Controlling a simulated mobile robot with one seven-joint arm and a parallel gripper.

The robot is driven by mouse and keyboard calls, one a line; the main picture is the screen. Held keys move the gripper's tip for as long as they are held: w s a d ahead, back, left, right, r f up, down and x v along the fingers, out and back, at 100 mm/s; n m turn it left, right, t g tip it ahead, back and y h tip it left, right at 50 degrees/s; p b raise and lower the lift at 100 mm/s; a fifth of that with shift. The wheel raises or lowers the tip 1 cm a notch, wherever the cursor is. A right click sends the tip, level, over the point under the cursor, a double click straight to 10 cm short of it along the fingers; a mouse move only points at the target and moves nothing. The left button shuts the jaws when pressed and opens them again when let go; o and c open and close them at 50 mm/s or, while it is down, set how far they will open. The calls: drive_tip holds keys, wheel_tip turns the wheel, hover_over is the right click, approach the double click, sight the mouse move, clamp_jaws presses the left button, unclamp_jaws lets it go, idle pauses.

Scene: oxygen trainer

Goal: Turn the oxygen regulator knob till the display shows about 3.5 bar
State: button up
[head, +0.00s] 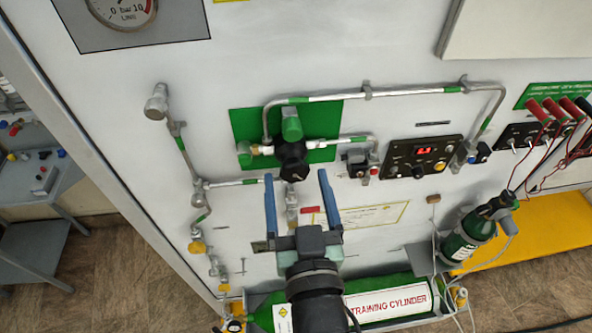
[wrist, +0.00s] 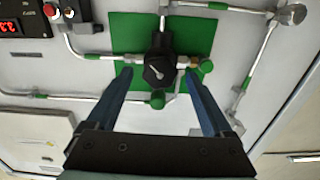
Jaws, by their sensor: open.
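The oxygen regulator knob (head: 292,160) is black and sits in front of a green square plate (head: 240,122) on the white panel. In the wrist view the knob (wrist: 160,70) shows with a pale pointer line on its face. My gripper (head: 296,176) is open and empty, its blue fingers pointing at the panel. In the wrist view the fingertips lie left and right of the knob with visible gaps. I cannot tell whether they reach its depth. The display (head: 424,150) shows red digits too small to read surely; it is partly cut off in the wrist view (wrist: 10,28).
Metal pipes with green bands (head: 330,98) run around the knob. A green training cylinder (head: 395,285) lies low on the panel. A smaller green cylinder (head: 470,235) stands to the right. A gauge (head: 125,10) is at upper left. Space directly before the knob looks clear.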

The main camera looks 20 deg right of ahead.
drive_tip(key=shift+w+d, duration=0.2)
drive_tip(key=shift+w, duration=0.45)
drive_tip(key=shift+c, duration=0.2)
clamp_jaws()
drive_tip(key=shift+m, duration=0.8)
drive_tip(key=shift+o, duration=0.2)
unclamp_jaws()
